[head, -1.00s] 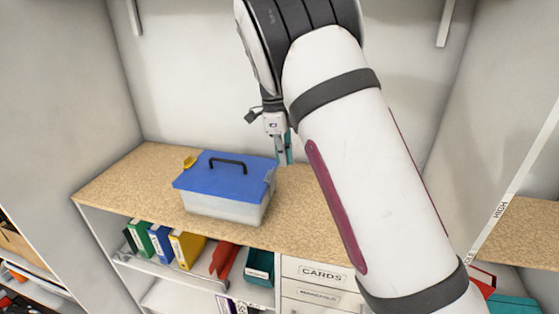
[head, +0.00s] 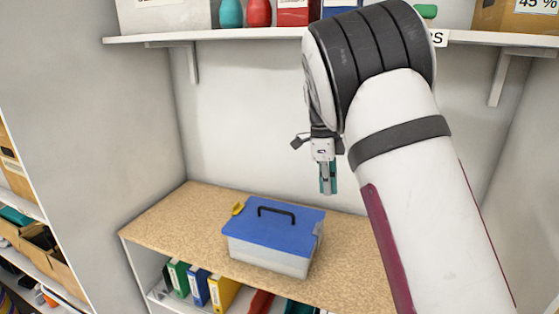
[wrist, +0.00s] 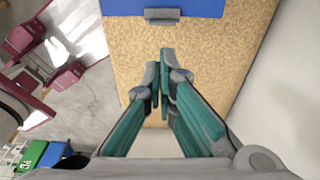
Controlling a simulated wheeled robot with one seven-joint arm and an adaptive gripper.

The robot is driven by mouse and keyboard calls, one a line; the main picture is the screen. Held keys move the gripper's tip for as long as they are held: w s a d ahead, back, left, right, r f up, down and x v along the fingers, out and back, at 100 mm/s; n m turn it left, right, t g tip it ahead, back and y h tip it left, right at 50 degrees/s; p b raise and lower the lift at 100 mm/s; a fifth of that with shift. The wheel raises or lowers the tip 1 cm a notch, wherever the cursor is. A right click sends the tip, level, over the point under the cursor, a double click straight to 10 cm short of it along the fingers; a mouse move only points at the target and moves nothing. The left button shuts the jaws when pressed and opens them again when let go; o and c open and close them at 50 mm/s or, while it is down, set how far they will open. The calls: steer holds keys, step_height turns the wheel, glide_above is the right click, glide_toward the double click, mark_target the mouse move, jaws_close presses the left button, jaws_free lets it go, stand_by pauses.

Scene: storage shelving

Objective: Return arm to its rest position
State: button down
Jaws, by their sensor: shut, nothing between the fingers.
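My gripper (head: 328,190) hangs below my raised arm in the head view, fingers pointing down, in front of the back wall. It is above and behind the right part of the blue-lidded box (head: 270,258), apart from it. In the wrist view my gripper (wrist: 163,62) shows its teal fingers together with nothing between them. Below it lies the speckled worktop (wrist: 245,50), and the blue lid's edge with a grey latch (wrist: 162,16) shows at the top. My arm hides the right part of the worktop in the head view.
A wall shelf (head: 250,37) with bottles and boxes runs behind my upper arm. A yellow object (head: 238,209) lies by the box's back left corner. Binders (head: 198,287) stand under the worktop. Grey walls close in the left and back. The worktop's left end is clear.

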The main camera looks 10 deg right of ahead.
steer(key=s+a+r+n+t+y, duration=0.1)
steer(key=s+r+n+t, duration=0.1)
steer(key=s+r+n, duration=0.5)
steer(key=s+r+n+t+y, duration=0.1)
steer(key=s+r+n, duration=0.3)
steer(key=s, duration=0.6)
steer(key=s+a+f+n+t, duration=0.1)
steer(key=s+a+n+t, duration=0.2)
steer(key=s+n, duration=1)
steer(key=s, duration=0.3)
steer(key=shift+s+f+h, duration=0.3)
steer(key=shift+s+f, duration=0.05)
steer(key=shift+s, duration=0.05)
